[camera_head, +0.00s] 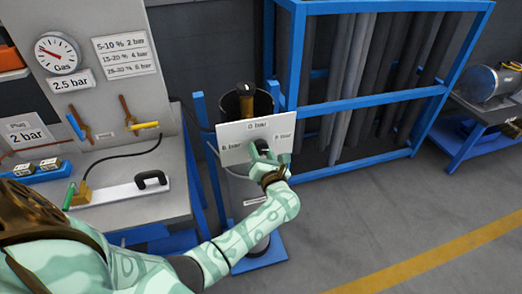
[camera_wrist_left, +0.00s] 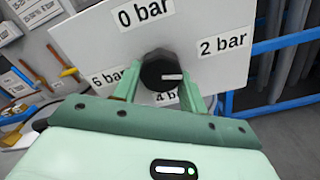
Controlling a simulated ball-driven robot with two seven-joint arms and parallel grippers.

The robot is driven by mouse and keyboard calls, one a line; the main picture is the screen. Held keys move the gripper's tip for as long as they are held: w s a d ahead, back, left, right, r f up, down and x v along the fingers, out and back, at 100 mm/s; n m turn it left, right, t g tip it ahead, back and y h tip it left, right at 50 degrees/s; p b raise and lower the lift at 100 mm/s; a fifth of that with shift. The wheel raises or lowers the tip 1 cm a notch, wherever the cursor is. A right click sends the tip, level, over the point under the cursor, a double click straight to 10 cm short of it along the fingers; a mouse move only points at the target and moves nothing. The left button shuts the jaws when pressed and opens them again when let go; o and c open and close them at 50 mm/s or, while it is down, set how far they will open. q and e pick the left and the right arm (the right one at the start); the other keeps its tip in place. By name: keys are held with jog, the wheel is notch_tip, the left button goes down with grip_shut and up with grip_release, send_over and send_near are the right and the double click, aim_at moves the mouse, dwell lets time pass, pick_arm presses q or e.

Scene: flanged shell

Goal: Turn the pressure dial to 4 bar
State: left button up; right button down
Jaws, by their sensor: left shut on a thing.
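The pressure dial is a black round knob (camera_wrist_left: 158,72) with a white mark, on a white panel (camera_head: 233,132). The panel carries the labels 0 bar at the top, 2 bar at the right, 6 bar at the left and 4 bar at the bottom, partly hidden by my gripper. In the left wrist view the white mark points right, roughly to the 2 bar side. My left gripper (camera_head: 262,153) is at the front of the panel. Its two green fingers are shut on the knob, one on each side, in the left wrist view (camera_wrist_left: 160,85).
The panel sits on a grey cylinder (camera_head: 243,190) on a blue base. A blue rack (camera_head: 390,95) with grey pipes stands behind, to the right. A bench (camera_head: 180,205) with a gauge board (camera_head: 100,85) stands to the left. Open floor lies at the lower right.

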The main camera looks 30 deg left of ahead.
pick_arm(q)
jog(key=m+p, duration=0.1)
jog(key=m, duration=0.2)
jog(key=shift+r+m+p, duration=0.15)
jog(key=shift+m+p, duration=0.2)
jog(key=shift+m, duration=0.05)
jog(key=m+p, duration=0.1)
jog(key=m, duration=0.2)
jog(key=shift+s+m+p, duration=0.1)
jog(key=shift+m+p, duration=0.2)
jog(key=shift+p, duration=0.05)
jog(key=m+p, duration=0.1)
jog(key=m, duration=0.2)
jog(key=shift+r, duration=0.1)
jog(key=shift+m+p, duration=0.8)
jog(key=shift+m, duration=1.2)
jog(key=o, duration=1)
